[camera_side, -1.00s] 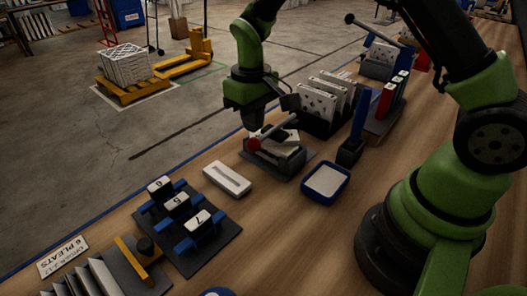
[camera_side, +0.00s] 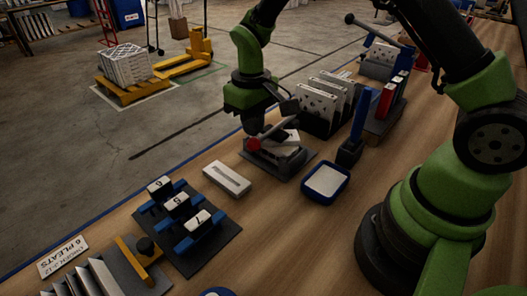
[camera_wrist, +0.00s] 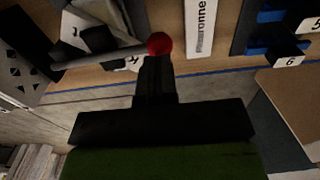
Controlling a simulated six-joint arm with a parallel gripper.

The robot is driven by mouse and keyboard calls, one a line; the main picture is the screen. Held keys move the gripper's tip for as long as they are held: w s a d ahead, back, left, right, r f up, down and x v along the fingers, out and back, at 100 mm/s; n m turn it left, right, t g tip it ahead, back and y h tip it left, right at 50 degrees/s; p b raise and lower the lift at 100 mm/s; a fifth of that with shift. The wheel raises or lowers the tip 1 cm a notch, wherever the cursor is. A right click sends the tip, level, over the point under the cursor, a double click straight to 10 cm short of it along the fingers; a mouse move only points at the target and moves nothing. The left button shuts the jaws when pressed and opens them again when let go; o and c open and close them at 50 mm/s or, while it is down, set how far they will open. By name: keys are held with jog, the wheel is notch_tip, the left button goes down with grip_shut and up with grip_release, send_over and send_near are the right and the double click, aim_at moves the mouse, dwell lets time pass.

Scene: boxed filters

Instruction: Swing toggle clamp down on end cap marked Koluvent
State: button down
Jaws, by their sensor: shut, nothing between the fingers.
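The toggle clamp has a grey bar ending in a red ball knob (camera_side: 254,144). The bar slants up and right in the side view, across a dark fixture (camera_side: 268,172) that bears a white end cap (camera_side: 290,137). The knob also shows in the wrist view (camera_wrist: 159,43), with the bar running left from it. My gripper (camera_side: 251,131) points down and is shut and empty, its fingertips (camera_wrist: 155,62) close to the knob. I cannot tell whether they touch. The white cap is partly hidden by the bar, and its marking is not readable.
A loose white cap (camera_side: 227,179) lies left of the fixture; in the wrist view its label ends in "ronne". A blue tray (camera_side: 345,190) and a blue upright post (camera_side: 360,118) stand right. A rack of white panels (camera_side: 322,97) is behind. A numbered-block stand (camera_side: 222,238) is front left.

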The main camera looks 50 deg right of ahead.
jog(key=shift+f, duration=0.7)
dwell(1.2)
jog(key=shift+r, duration=3.55)
jog(key=shift+r, duration=0.2)
jog(key=s+r+m+t+y, duration=0.1)
jog(key=s+r+m+t, duration=0.1)
jog(key=s+r, duration=0.5)
jog(key=s+r+m+t+y, duration=0.1)
jog(key=s+r+t, duration=0.4)
jog(key=s, duration=0.7)
jog(key=shift+s+a+r+m, duration=0.35)
jog(key=shift+r+m, duration=0.15)
jog(key=shift+r, duration=0.45)
